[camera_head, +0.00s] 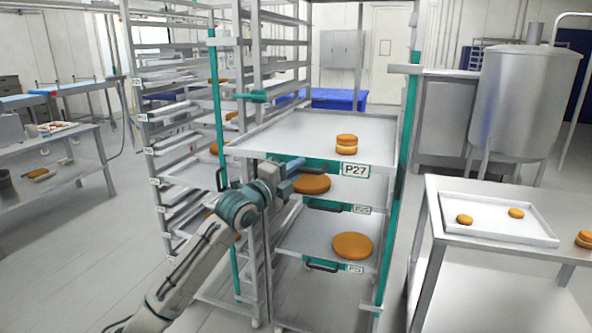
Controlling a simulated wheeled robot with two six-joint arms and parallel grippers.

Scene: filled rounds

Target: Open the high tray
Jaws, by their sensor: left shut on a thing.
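The high tray (290,135) is a flat, light grey sheet at the top of a rack with teal posts, with the label P27 (355,171) on its front. A filled round (346,144) of two brown halves with a pale layer stands on it. My left gripper (292,167) is at the front of this tray, left of the label, shut on what looks like its handle. The handle itself is mostly hidden by the gripper. I cannot tell how far the tray is pulled out. My right gripper is not in view.
Lower trays hold brown rounds: one (311,184) right under the high tray, another (352,245) lower. A teal post (396,215) stands right of the trays. A table (500,262) at right bears a white tray (499,235) with small rounds. Floor at left is clear.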

